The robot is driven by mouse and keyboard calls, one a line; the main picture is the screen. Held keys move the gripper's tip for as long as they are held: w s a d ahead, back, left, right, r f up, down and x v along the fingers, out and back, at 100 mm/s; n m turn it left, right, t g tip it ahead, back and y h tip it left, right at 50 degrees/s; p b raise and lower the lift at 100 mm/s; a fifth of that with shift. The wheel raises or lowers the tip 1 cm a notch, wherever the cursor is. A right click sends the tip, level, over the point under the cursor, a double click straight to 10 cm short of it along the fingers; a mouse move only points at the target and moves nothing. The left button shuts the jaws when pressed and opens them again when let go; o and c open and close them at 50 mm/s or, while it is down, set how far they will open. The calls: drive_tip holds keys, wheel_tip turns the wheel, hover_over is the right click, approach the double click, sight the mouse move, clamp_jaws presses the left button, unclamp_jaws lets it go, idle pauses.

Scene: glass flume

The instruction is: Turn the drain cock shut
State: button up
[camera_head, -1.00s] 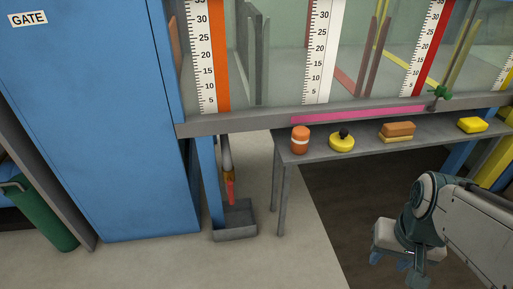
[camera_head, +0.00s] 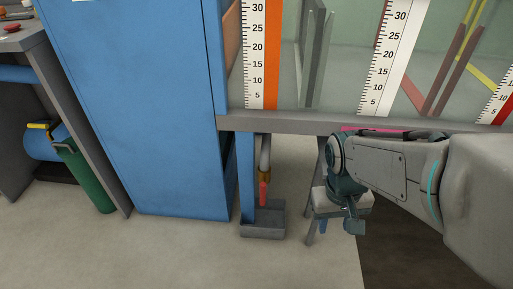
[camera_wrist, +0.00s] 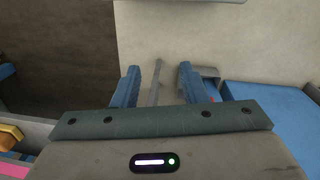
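The drain cock (camera_head: 264,176) is a brass fitting at the lower end of a grey pipe under the flume, left of centre in the head view. Its red-orange lever (camera_head: 264,192) hangs straight down, in line with the pipe, over a grey tray (camera_head: 262,232) on the floor. My gripper (camera_head: 322,225) is to the right of the cock and apart from it, pointing down. In the wrist view my gripper (camera_wrist: 158,82) has its two blue fingers well apart with nothing held between them. A small orange bit shows by the right finger there, perhaps the lever.
A blue cabinet (camera_head: 135,110) stands left of the cock, and a blue flume leg (camera_head: 246,175) is just beside it. The grey flume rail (camera_head: 290,123) runs above. A thin grey table leg (camera_wrist: 156,80) shows between my fingers. Floor in front is clear.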

wheel_tip(320, 180, down, 6)
drive_tip(key=w+n+g+h, duration=0.2)
drive_tip(key=w+n+h, duration=0.1)
drive_tip(key=n+h, duration=0.35)
drive_tip(key=n+t+y+p, duration=0.3)
drive_tip(key=n+t+y, duration=0.1)
drive_tip(key=n+t, duration=1.9)
approach(262, 199)
drive_tip(key=w+g+b, duration=0.1)
drive_tip(key=w, duration=0.2)
drive_tip(key=w+d+r+n+g+b, duration=0.1)
drive_tip(key=w+b, duration=0.1)
drive_tip(key=w, duration=0.1)
drive_tip(key=w+r+n+g+b, duration=0.1)
drive_tip(key=w, duration=0.2)
drive_tip(key=shift+w+d+r+n+h+b, duration=0.2)
drive_tip(key=shift+w+d+n+h+b, duration=0.1)
drive_tip(key=shift+w+b, duration=0.1)
drive_tip(key=shift+w+d+r, duration=0.1)
drive_tip(key=shift+w, duration=0.35)
